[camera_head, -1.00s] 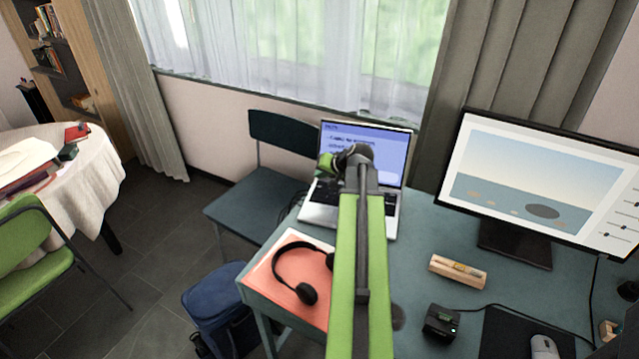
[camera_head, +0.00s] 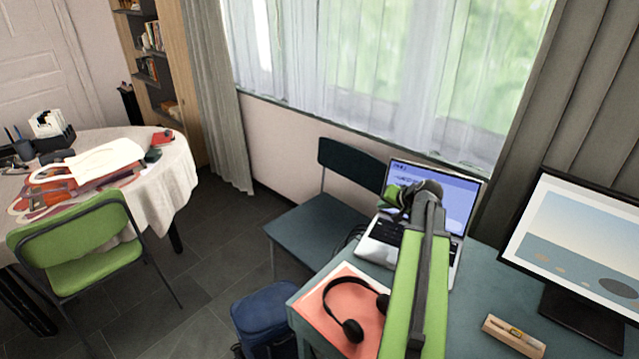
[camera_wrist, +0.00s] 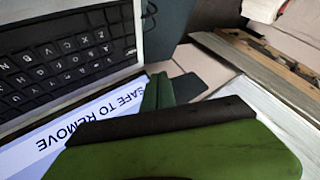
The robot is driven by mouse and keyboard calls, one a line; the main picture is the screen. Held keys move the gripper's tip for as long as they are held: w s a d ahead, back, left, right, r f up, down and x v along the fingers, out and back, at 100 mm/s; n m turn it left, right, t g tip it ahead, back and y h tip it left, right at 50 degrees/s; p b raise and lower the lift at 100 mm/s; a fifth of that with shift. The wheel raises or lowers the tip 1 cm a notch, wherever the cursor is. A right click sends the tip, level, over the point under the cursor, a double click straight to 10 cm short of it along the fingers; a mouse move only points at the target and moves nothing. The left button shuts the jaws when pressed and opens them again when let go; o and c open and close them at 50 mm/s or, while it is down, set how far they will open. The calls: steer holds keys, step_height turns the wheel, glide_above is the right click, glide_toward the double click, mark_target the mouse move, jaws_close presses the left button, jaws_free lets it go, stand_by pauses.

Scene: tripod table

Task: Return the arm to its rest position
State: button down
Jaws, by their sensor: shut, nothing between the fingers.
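My green and black arm rises from the bottom of the head view. My gripper (camera_head: 395,196) is at its far end, in front of the open laptop (camera_head: 429,214), and partly hidden by the dark wrist joint. In the wrist view my gripper (camera_wrist: 160,92) shows as green fingers, shut and empty. The laptop's keyboard (camera_wrist: 65,65) and part of its screen, with the words "SAFE TO REMOVE", lie just beyond and left of it. I cannot tell whether the gripper touches the laptop.
The blue-green desk (camera_head: 484,290) holds black headphones (camera_head: 352,328) on a pink sheet, a wooden block (camera_head: 513,336) and a monitor (camera_head: 580,235). A dark chair (camera_head: 325,220) and blue bag (camera_head: 265,315) stand beside it. A round table (camera_head: 178,180) and green chair (camera_head: 75,245) are left, with open floor between.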

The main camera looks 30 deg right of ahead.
steer(key=w+a+r+n+y+p, duration=0.1)
steer(key=w+a+n+y+p, duration=0.1)
steer(key=w+a, duration=0.65)
steer(key=w+a+r+n+y+p, duration=0.15)
steer(key=w+a, duration=0.25)
steer(key=a, duration=1)
steer(key=a+n+g+p, duration=0.2)
steer(key=a+n+g, duration=0.25)
steer(key=a, duration=1.65)
steer(key=s+a+f+n+g, duration=0.25)
steer(key=s+a, duration=0.25)
steer(key=a, duration=0.3)
steer(key=s+d+f+g+h, duration=0.1)
steer(key=s+d+g+h, duration=0.1)
steer(key=s, duration=0.6)
steer(key=shift+p, duration=0.35)
steer(key=shift+d, duration=0.15)
